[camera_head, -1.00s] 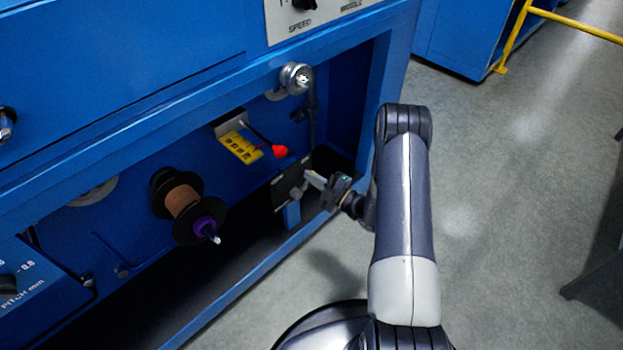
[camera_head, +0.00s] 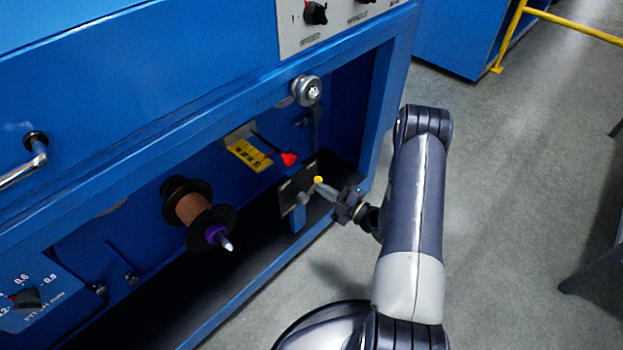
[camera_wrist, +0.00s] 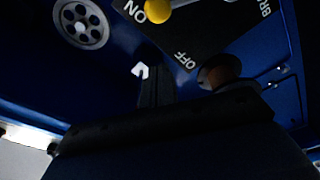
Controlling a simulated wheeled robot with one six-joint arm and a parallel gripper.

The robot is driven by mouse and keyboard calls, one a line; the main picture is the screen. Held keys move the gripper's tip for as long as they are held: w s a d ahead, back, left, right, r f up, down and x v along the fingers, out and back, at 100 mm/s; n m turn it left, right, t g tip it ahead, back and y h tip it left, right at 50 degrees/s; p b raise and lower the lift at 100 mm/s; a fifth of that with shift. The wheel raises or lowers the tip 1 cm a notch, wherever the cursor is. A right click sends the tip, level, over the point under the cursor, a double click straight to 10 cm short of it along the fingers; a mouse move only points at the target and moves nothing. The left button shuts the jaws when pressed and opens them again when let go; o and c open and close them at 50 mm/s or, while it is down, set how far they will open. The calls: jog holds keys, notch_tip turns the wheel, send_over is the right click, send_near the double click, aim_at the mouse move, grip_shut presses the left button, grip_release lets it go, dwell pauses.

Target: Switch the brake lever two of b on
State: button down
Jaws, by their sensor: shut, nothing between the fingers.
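The brake lever's yellow knob (camera_head: 318,180) shows in the head view right at the tip of my gripper (camera_head: 328,190). In the wrist view the yellow knob (camera_wrist: 158,11) is at the top edge, beside the ON marking of a dark plate (camera_wrist: 205,28). The OFF marking is lower on that plate, away from the knob. My gripper (camera_wrist: 148,82) is shut and empty, below the knob in the wrist view. I cannot tell whether it touches the knob. Most of the lever's shaft is hidden.
A brown spool (camera_head: 194,208) on black flanges sticks out to the left. A red-tipped lever (camera_head: 288,159) with a yellow scale (camera_head: 249,154) is above the plate. A metal pulley (camera_head: 306,90) is higher up. The blue cabinet frame (camera_head: 372,110) edges the recess.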

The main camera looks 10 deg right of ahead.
jog(key=shift+p+v, duration=0.35)
jog(key=shift+v, duration=2.4)
jog(key=shift+a, duration=0.1)
